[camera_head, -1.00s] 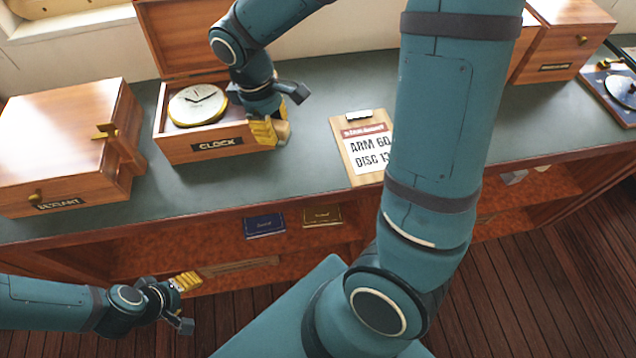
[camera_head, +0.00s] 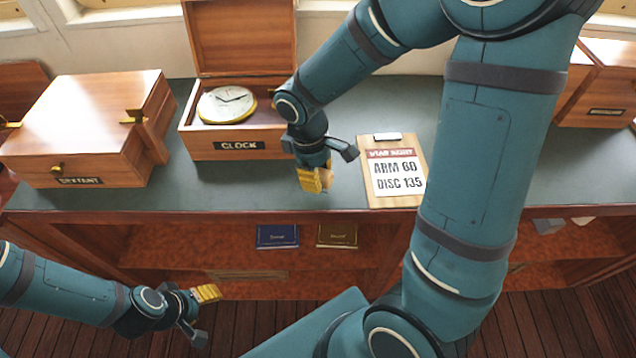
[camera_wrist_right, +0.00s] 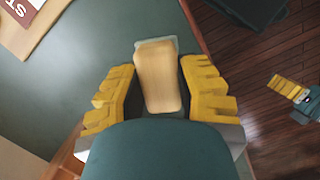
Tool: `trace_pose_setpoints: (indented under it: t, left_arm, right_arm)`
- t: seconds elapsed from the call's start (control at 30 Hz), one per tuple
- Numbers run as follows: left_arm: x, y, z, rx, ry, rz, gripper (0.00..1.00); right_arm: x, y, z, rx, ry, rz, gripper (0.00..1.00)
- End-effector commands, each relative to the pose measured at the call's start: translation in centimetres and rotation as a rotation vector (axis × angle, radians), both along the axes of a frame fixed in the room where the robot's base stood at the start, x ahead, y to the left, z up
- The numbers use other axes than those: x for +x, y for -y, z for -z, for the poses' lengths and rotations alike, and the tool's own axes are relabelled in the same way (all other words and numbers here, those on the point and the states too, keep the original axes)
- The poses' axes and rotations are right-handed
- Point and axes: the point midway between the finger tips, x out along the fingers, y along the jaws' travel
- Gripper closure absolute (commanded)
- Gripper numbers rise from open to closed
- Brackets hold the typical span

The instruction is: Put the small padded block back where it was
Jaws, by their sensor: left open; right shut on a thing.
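The small padded block (camera_wrist_right: 160,80) is pale wood with a grey-green pad at its far end. My right gripper (camera_wrist_right: 158,72) is shut on it between yellow fingers. In the head view this gripper (camera_head: 316,179) is by the counter's front edge, right of the clock box (camera_head: 203,148) and left of the clipboard; the block is mostly hidden there. Whether the block touches the counter I cannot tell. The clock box is open, lid raised, with a round clock (camera_head: 227,105) inside. My left gripper (camera_head: 204,314) is open and empty in front of the cabinet, at lower left.
A closed sextant box (camera_head: 84,130) stands on the counter at left. The clipboard (camera_head: 396,172) reads "ARM 60, DISC 135". Blue and olive books (camera_head: 277,237) are on the shelf below. Counter (camera_head: 247,186) is bare before the clock box. My right arm hides much of the right side.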

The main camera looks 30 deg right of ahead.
Motion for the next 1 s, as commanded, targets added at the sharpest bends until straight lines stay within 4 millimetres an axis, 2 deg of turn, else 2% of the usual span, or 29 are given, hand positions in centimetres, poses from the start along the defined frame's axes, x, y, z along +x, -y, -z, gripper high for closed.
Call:
trace_pose_setpoints:
  t: [0.1, 0.2, 0.6, 0.63, 0.67, 1.0]
  left_arm:
    - [-0.2, 0.0, 0.6, -0.001, -0.003, 0.002, 0.44]
    - [-0.2, 0.0, 0.9, -0.002, -0.006, 0.004, 0.44]
    - [-0.2, 0.0, 1.2, -0.001, -0.005, 0.004, 0.44]
    - [-0.2, 0.0, 1.1, -0.001, -0.005, 0.004, 0.44]
    - [-0.2, 0.0, 1.1, -0.001, -0.005, 0.004, 0.44]
    - [-0.2, 0.0, 0.9, -0.001, -0.005, 0.004, 0.44]
  right_arm:
    - [-0.1, 0.0, 1.9, -0.001, -0.004, 0.0, 1.0]
    - [-0.1, 0.0, 2.9, 0.0, -0.003, 0.001, 1.0]
    - [0.0, 0.0, 3.4, 0.0, -0.002, 0.001, 1.0]
    - [0.0, 0.0, 3.3, 0.0, -0.001, 0.0, 0.54]
    - [0.0, 0.0, 3.2, 0.0, -0.001, 0.0, 0.43]
    - [0.0, 0.0, 3.1, 0.0, -0.001, 0.001, 0.42]
